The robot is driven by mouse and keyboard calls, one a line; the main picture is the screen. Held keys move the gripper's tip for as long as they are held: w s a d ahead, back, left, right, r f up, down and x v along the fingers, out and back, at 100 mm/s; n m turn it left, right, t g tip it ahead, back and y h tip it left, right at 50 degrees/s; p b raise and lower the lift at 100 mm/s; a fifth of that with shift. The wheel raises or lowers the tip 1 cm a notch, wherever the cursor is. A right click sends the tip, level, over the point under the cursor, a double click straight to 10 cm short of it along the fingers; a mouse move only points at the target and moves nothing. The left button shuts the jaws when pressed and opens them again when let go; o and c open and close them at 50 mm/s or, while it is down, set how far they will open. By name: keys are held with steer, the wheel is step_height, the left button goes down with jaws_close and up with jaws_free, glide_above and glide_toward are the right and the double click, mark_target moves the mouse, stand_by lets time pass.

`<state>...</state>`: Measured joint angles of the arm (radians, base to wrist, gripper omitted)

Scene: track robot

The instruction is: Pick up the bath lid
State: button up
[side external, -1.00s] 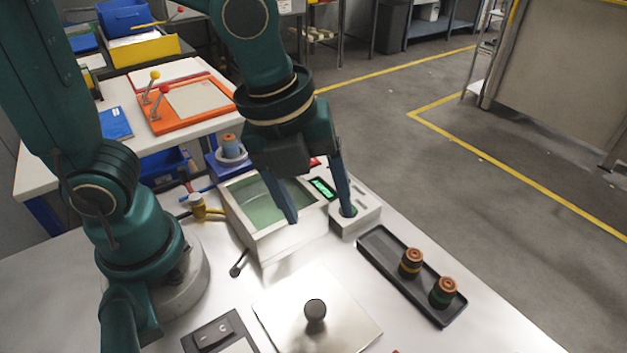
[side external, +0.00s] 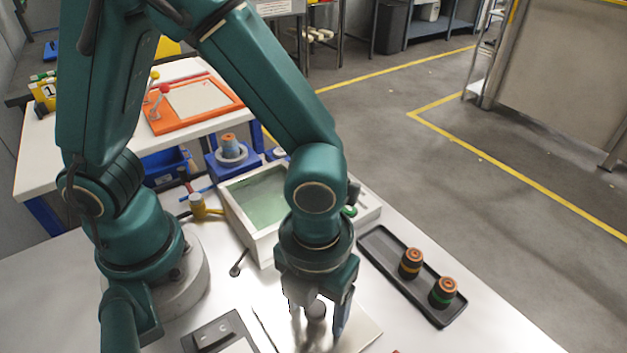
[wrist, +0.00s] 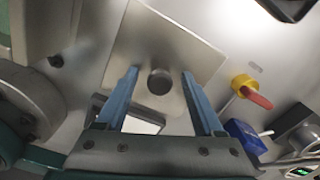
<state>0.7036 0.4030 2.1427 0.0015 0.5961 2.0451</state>
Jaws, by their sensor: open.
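The bath lid (side external: 365,333) is a flat, square metal plate with a round dark knob (side external: 316,309) in its middle. It lies on the white table in front of the bath. My gripper (side external: 318,318) points down over the lid, its fingers on either side of the knob. In the wrist view the lid (wrist: 165,38) lies below the open blue fingers (wrist: 160,73). The knob (wrist: 160,82) shows between them, with a gap on each side. The bath (side external: 240,222) is an open white box with greenish liquid, partly hidden by my arm.
A black tray (side external: 385,262) with two copper-topped spools stands right of the bath. A black switch box (side external: 212,335) is left of the lid. A small lever (side external: 238,265) sticks out near the bath. A yellow fitting (side external: 197,205) stands left of the bath.

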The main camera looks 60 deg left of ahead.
jaws_close()
stand_by(0.3)
